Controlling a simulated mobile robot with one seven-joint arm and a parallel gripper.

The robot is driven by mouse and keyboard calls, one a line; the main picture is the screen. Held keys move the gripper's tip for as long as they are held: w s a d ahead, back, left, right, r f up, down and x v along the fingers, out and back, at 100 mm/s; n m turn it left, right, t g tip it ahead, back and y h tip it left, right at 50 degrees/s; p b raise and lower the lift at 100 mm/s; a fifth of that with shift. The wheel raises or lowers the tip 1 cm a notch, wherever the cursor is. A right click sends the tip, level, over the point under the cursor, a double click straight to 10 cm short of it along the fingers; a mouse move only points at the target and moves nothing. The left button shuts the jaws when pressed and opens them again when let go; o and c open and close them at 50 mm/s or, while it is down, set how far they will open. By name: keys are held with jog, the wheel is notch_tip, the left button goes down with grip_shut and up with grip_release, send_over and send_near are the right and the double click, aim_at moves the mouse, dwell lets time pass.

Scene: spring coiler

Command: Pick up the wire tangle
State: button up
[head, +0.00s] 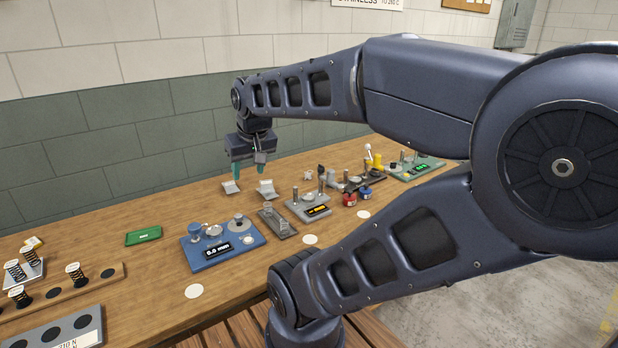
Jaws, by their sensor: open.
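A small pale grey lump (308,175) lies on the wooden bench behind the grey device. It may be the wire tangle, but it is too small to tell. My gripper (249,170) hangs over the back of the bench, pointing down, with its two teal fingertips apart and nothing visible between them. It is to the left of the pale lump and apart from it. Just below the fingertips in the picture are two small bent metal pieces, one on the left (231,187) and one on the right (266,189).
A blue device with a display (222,244), a grey device (307,207) and a green-based device (413,169) stand along the bench. A green tray (143,236) lies at left. Springs stand in a wooden rack (110,277). A block wall (100,165) runs behind the bench.

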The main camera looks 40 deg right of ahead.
jog(key=w+d+r+m, duration=0.2)
jog(key=w+d, duration=0.4)
jog(key=w, duration=0.7)
jog(key=m+g+h, duration=0.3)
jog(key=m+g, duration=0.1)
jog(key=m, duration=0.3)
send_over(308, 173)
jog(key=a, duration=0.3)
notch_tip(308, 173, down, 25)
jog(key=shift+d+x, duration=0.1)
jog(key=shift+x, duration=2.55)
jog(key=shift+d+x, duration=0.15)
jog(key=shift+x, duration=2.5)
jog(key=shift+s, duration=0.1)
jog(key=c, duration=0.8)
jog(key=shift+o, duration=0.2)
jog(key=shift+r, duration=0.15)
